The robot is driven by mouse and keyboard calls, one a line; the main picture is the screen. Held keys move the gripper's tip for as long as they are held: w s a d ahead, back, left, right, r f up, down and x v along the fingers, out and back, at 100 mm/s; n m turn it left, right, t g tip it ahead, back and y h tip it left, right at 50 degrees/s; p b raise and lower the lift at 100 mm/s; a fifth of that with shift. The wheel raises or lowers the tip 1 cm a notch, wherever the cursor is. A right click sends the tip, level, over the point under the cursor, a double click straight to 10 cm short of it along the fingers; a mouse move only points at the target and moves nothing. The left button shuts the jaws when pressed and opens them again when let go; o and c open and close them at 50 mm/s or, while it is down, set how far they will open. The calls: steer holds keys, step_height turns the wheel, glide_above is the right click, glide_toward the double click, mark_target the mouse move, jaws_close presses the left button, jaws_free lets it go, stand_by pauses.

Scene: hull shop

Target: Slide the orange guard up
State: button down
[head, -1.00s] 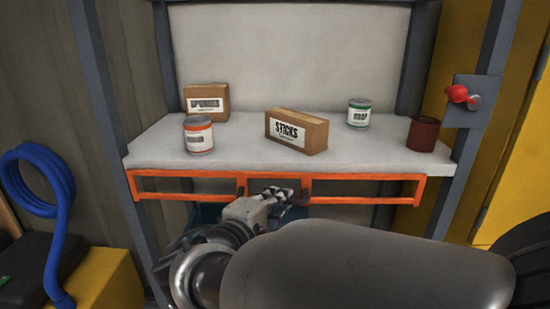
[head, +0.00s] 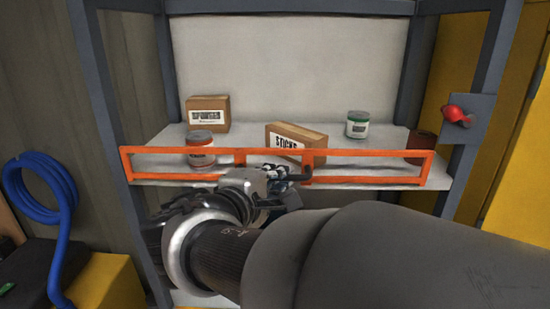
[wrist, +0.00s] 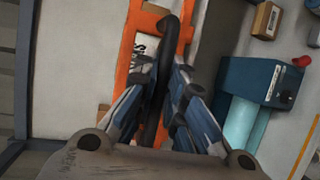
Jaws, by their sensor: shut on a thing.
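The orange guard (head: 375,181) is a long rectangular frame across the front of the shelf (head: 345,171). It stands above the shelf's front edge, in front of the lower part of the goods, and looks about level. My gripper (head: 280,177) is at the middle of the guard, shut on its dark handle (head: 301,174). In the wrist view the dark handle (wrist: 158,75) runs between the two fingers, with the orange guard (wrist: 139,30) just behind it. The fingers hide part of the handle.
On the shelf stand a brown box (head: 208,113), an orange-banded can (head: 200,140), a sticks box (head: 296,136), a green-banded can (head: 357,124) and a dark red can (head: 420,146). A red knob (head: 456,114) is on the right post. A blue hose (head: 62,215) hangs at left.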

steer(key=shift+r, duration=0.4)
steer(key=c, duration=1.9)
jaws_free()
steer(key=shift+c, duration=0.2)
steer(key=shift+s, duration=0.1)
steer(key=v, duration=1.1)
steer(key=shift+s+a, duration=0.2)
steer(key=shift+s, duration=0.15)
